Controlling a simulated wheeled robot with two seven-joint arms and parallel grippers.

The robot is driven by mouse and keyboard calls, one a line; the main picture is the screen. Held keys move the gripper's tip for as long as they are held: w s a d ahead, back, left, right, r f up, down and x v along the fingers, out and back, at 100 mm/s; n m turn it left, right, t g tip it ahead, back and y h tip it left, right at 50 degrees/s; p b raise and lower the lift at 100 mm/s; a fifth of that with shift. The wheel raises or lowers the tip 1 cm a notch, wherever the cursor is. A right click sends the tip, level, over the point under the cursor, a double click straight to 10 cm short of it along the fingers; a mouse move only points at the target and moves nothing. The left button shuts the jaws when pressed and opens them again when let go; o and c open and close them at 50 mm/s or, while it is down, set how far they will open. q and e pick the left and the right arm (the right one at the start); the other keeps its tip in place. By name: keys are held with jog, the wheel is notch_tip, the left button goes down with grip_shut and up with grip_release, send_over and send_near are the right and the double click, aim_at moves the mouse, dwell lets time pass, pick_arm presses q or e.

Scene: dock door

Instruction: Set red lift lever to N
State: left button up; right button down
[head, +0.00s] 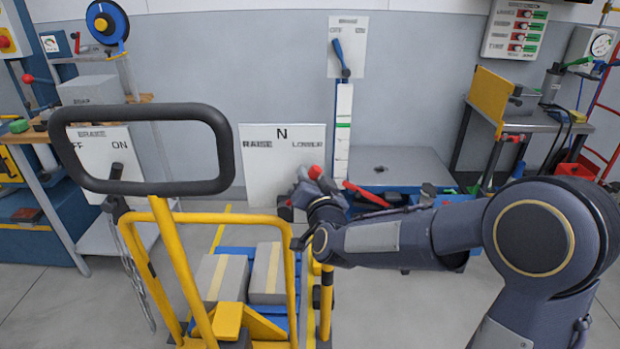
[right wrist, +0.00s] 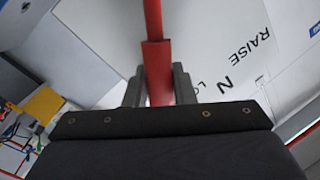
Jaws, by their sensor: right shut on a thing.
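The red lift lever shows its round red knob (head: 316,172) in the head view, in front of the right part of a white sign (head: 262,185) marked RAISE, N and LOWER. The knob appears below the word LOWER, right of the N. My right gripper (head: 308,192) is at the lever, just below the knob, and hides much of its shaft. In the right wrist view the red lever shaft (right wrist: 157,72) stands between the two fingers of my right gripper (right wrist: 160,88), which is shut on it. My left gripper is not in view.
A yellow-framed cart (head: 172,250) with a black handle loop (head: 142,186) stands in front left, carrying grey boxes (head: 222,278). Workbenches stand left and right. Floor is open at far left.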

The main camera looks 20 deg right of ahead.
jog(key=shift+a+r+n+p, duration=0.25)
jog(key=shift+r+n+p, duration=0.05)
jog(key=shift+p, duration=0.2)
jog(key=a+n+p, duration=0.1)
jog(key=p, duration=0.1)
jog(key=a+r+n+p, duration=0.1)
jog(key=p, duration=0.1)
jog(key=w+a+n+g+p, duration=0.1)
jog(key=a+n+p, duration=0.1)
jog(key=shift+w+r+h+p, duration=0.1)
jog(key=shift+r+h+p, duration=0.2)
jog(key=shift+p, duration=0.1)
jog(key=shift+w+a+f+n+g+p, duration=0.15)
jog(key=shift+a+n+p, duration=0.15)
jog(key=shift+n+p, duration=0.15)
jog(key=shift+w+a+n+g+p, duration=0.1)
jog(key=shift+a+n+g+p, duration=0.05)
jog(key=shift+a+n+p, duration=0.3)
jog(key=shift+d, duration=0.15)
jog(key=c, duration=1.2)
grip_release()
jog(key=shift+c, duration=0.2)
